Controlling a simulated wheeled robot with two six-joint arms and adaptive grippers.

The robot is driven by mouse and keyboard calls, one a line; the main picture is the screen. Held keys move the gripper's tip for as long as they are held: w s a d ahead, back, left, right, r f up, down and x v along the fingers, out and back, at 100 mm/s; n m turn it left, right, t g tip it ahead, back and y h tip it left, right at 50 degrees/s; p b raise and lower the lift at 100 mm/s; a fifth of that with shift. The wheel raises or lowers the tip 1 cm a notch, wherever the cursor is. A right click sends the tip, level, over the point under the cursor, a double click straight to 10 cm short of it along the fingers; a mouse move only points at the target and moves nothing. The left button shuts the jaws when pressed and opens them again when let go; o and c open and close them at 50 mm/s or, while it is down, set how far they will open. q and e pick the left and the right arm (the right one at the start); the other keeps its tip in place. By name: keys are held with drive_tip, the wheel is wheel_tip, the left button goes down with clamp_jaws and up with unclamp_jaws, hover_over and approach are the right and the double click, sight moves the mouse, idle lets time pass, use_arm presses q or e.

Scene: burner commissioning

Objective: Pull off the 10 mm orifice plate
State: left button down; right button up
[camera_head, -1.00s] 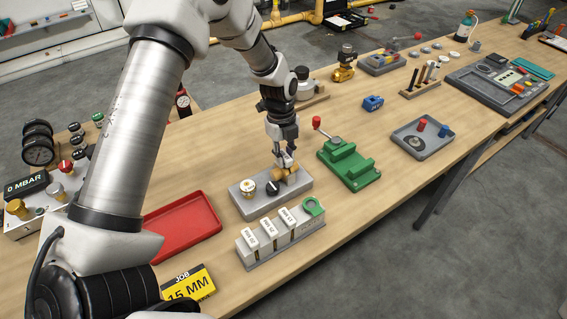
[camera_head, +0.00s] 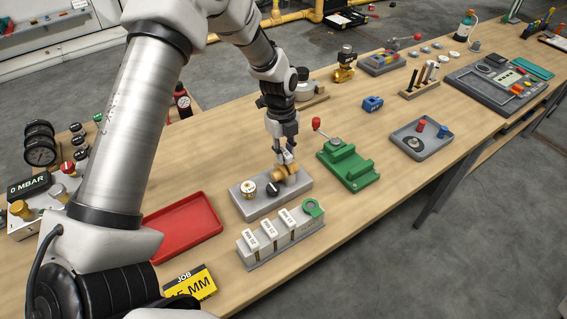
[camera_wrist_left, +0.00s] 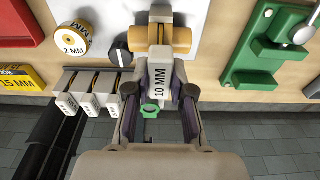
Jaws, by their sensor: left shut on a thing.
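The white 10 mm orifice plate (camera_wrist_left: 160,83) is between the fingers of my left gripper (camera_wrist_left: 160,110), its printed label facing the wrist camera. My left gripper is shut on it, and it also shows in the head view (camera_head: 285,158). The plate's far end meets the brass fitting (camera_wrist_left: 172,38) in the wrist view. I cannot tell how deep it sits there. In the head view the brass fitting (camera_head: 284,174) stands on the grey block (camera_head: 245,206), just below the fingertips. My right gripper is not in view.
A rack (camera_head: 283,243) with several white plates and a green ring (camera_head: 313,207) stands in front of the block. A green clamp fixture (camera_head: 348,168) is to the right. A red tray (camera_head: 183,228) is to the left, with a yellow job card (camera_head: 190,284) nearby.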

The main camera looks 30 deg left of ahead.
use_arm(q)
drive_tip(key=shift+r+p, duration=1.85)
drive_tip(key=shift+r, duration=0.7)
wheel_tip(320, 180, up, 4)
drive_tip(key=p, duration=0.3)
drive_tip(key=shift+f, duration=0.1)
